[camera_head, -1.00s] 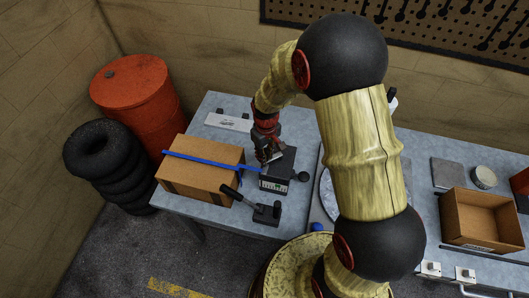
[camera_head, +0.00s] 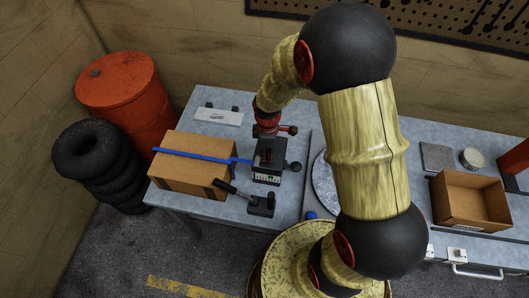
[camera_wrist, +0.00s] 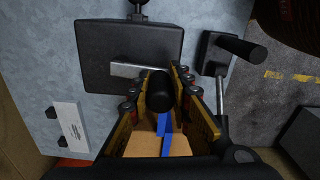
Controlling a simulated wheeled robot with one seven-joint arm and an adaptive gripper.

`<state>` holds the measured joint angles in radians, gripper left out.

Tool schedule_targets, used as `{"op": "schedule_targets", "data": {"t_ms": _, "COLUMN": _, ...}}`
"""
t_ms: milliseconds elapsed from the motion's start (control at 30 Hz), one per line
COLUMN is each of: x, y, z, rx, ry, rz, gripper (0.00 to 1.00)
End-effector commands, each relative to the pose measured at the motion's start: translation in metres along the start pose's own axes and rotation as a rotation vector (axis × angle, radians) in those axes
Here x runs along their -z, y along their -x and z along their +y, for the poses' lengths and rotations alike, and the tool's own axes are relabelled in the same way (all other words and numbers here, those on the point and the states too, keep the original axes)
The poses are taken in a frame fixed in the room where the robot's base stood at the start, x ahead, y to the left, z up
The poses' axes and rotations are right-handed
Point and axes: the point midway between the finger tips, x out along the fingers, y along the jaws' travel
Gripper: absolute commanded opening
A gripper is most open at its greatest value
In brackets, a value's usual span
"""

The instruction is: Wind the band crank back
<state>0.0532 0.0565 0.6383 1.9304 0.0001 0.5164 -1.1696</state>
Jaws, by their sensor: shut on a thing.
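The band tensioner, a black block (camera_head: 267,176) with a small front panel, stands on the bench beside a cardboard box (camera_head: 185,180). In the wrist view its black top (camera_wrist: 115,40) shows, with a metal crank arm (camera_wrist: 126,70) ending in a black crank knob (camera_wrist: 160,88). My gripper (camera_wrist: 161,84) is shut on this knob, one finger on each side. In the head view my gripper (camera_head: 267,152) is over the block and hides the crank. A blue band (camera_head: 190,155) crosses the box and reaches the tensioner.
A black lever tool (camera_head: 261,206) stands close in front of the tensioner. A white plate (camera_head: 218,117) lies behind the box. An open carton (camera_head: 468,214) is at right. Tyres (camera_head: 95,160) and a red drum (camera_head: 125,95) stand left of the bench.

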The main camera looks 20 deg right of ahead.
Motion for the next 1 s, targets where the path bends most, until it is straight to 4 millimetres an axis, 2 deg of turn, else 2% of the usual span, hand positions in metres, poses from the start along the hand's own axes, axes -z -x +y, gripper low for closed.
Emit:
{"op": "schedule_targets", "data": {"t_ms": 633, "x": -0.0041, "y": 0.0, "z": -0.0007, "rx": 0.001, "ry": 0.055, "rz": -0.001, "gripper": 0.0}}
{"op": "schedule_targets", "data": {"t_ms": 667, "x": -0.0041, "y": 0.0, "z": -0.0007, "rx": 0.001, "ry": 0.055, "rz": -0.001, "gripper": 0.2}}
{"op": "schedule_targets", "data": {"t_ms": 1000, "x": -0.0037, "y": -0.0001, "z": -0.0005, "rx": 0.0, "ry": 0.055, "rz": 0.0, "gripper": 0.39}}
